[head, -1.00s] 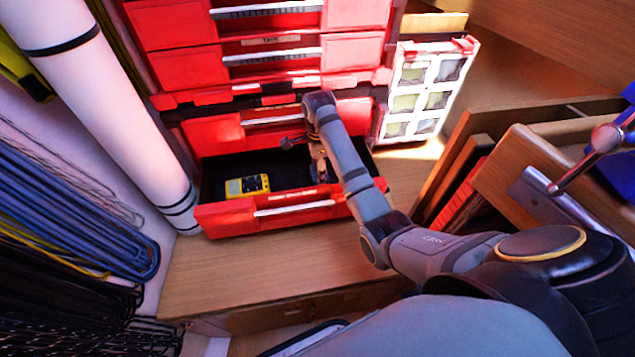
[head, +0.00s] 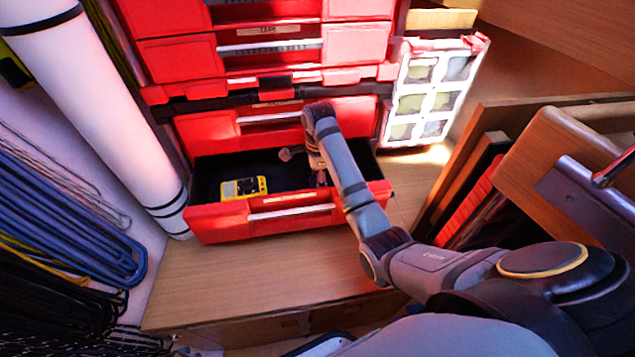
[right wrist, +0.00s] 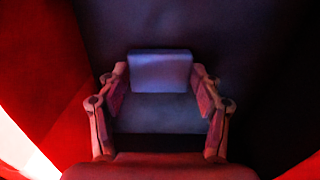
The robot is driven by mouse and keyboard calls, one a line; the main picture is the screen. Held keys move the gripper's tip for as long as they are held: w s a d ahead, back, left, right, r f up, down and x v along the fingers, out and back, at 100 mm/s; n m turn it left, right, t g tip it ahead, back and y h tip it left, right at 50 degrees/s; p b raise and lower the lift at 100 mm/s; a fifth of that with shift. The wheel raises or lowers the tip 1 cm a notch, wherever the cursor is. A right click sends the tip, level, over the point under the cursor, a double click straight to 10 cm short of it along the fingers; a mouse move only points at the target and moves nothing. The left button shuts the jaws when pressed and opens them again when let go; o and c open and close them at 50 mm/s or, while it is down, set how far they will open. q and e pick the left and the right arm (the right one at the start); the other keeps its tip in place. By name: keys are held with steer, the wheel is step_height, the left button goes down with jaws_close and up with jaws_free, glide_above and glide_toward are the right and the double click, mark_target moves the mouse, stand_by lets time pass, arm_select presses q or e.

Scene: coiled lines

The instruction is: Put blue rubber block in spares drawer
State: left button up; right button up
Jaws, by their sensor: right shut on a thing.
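The open red drawer (head: 222,224) is the lowest one in the cabinet and is pulled out over the wooden surface; I cannot read its label. My right gripper (head: 318,174) reaches into its right part and is mostly hidden behind my own arm. In the right wrist view, my right gripper (right wrist: 160,88) is shut on the blue rubber block (right wrist: 160,112), with a finger on each side. Dark drawer floor and red walls lie around it. I cannot tell whether the block touches the floor. The block is hidden in the head view. My left gripper is out of view.
A yellow meter (head: 243,188) lies in the drawer's left part. More shut red drawers (head: 180,62) stack above. A white rolled tube (head: 95,105) stands left, near hanging blue coils (head: 70,225). A small-compartment case (head: 432,92) and wooden boards (head: 480,165) stand right.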

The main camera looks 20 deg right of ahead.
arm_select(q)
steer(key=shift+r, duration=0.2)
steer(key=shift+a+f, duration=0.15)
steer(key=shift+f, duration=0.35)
arm_select(e)
steer(key=shift+f, duration=0.2)
steer(key=o, duration=1.1)
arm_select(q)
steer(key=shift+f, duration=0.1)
